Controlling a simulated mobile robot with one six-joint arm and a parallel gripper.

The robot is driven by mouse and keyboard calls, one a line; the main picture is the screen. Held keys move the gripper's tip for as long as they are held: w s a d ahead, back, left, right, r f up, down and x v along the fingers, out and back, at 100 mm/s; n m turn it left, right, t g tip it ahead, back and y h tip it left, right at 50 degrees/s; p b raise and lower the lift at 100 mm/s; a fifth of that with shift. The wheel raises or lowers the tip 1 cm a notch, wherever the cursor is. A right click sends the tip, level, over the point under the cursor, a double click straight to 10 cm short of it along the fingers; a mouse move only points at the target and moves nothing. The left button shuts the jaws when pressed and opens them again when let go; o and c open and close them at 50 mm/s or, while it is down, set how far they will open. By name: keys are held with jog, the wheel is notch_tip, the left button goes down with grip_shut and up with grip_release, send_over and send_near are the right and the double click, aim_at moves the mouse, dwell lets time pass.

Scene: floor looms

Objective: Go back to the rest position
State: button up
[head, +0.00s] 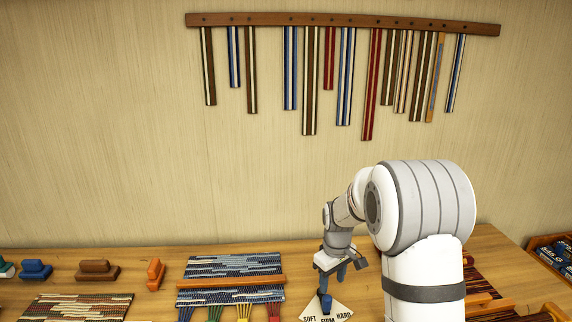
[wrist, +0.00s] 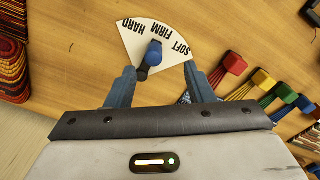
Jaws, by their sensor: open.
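My gripper (head: 333,272) is over the table at the right of centre in the head view. In the wrist view its two blue fingers (wrist: 158,88) stand apart with nothing held between them. Just beyond the fingertips is a white fan-shaped dial plate (wrist: 172,32) marked SOFT, FIRM and HARD. A blue knob (wrist: 154,52) with a dark pointer base sits on it. In the head view the dial plate (head: 340,311) lies below my gripper, and the blue knob (head: 326,303) shows under the fingers. I cannot tell whether the fingers touch the knob.
A blue-grey weaving (head: 235,267) with a wooden bar and coloured tassels lies left of my gripper. Blue, brown and orange blocks (head: 98,270) stand farther left. A crate (head: 553,250) is at the far right. Woven strips hang from a wall rail (head: 340,24).

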jog(key=s+r+m+t, duration=0.1)
jog(key=s+r+m, duration=0.2)
jog(key=s+r, duration=0.95)
jog(key=s+d+m+t, duration=0.1)
jog(key=s+m, duration=0.3)
jog(key=s, duration=1.1)
jog(key=shift+s+d+r+t, duration=0.15)
jog(key=shift+s+d+t, duration=0.05)
jog(key=shift+s+t, duration=0.1)
jog(key=shift+c, duration=0.5)
